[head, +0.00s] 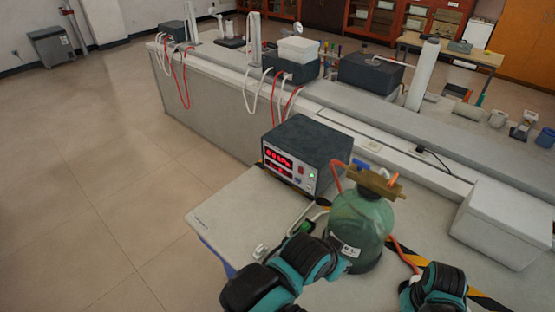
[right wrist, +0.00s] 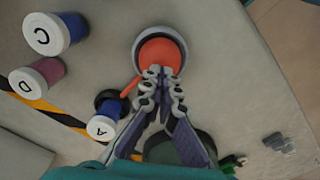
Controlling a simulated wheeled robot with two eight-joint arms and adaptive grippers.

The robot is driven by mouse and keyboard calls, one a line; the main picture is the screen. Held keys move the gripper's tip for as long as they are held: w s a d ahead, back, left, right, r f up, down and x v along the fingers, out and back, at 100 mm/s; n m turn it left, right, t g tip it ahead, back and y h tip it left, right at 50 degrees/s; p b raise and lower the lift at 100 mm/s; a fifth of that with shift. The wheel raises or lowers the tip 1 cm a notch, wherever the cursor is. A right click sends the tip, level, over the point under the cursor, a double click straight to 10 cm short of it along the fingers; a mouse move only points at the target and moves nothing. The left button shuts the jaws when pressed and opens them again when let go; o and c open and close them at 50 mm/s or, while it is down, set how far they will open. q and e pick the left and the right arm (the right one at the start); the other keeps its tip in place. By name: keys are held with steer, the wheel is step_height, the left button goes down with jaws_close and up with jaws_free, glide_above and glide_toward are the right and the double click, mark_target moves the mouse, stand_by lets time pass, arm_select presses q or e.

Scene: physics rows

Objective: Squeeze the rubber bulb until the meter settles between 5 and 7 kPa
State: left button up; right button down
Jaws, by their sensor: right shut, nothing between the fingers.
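The meter (head: 293,160) is a dark-topped box with a lit red display on the bench; its digits are too small to read surely. A green bottle (head: 357,222) with a brass fitting stands in front of it, with an orange tube. The orange-red rubber bulb (right wrist: 160,55) sits in a round pale-rimmed holder in the right wrist view. My right gripper (right wrist: 164,75) is shut with nothing between its fingers, its tips over the bulb's near edge; whether they touch it is unclear. Teal-and-black arm parts of mine show in the head view, but no left fingers are visible.
Lidded jars marked C (right wrist: 55,33), D (right wrist: 35,78) and A (right wrist: 104,125) stand left of the bulb in the right wrist view. Black-and-yellow tape (right wrist: 40,105) crosses the bench there. A white box (head: 505,222) stands at the right in the head view.

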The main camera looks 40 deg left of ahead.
steer(key=shift+f, duration=0.15)
stand_by(0.5)
steer(key=shift+f+b, duration=1.85)
steer(key=shift+f, duration=0.05)
steer(key=shift+r+p, duration=1.35)
steer(key=shift+r, duration=0.45)
steer(key=shift+f, duration=0.2)
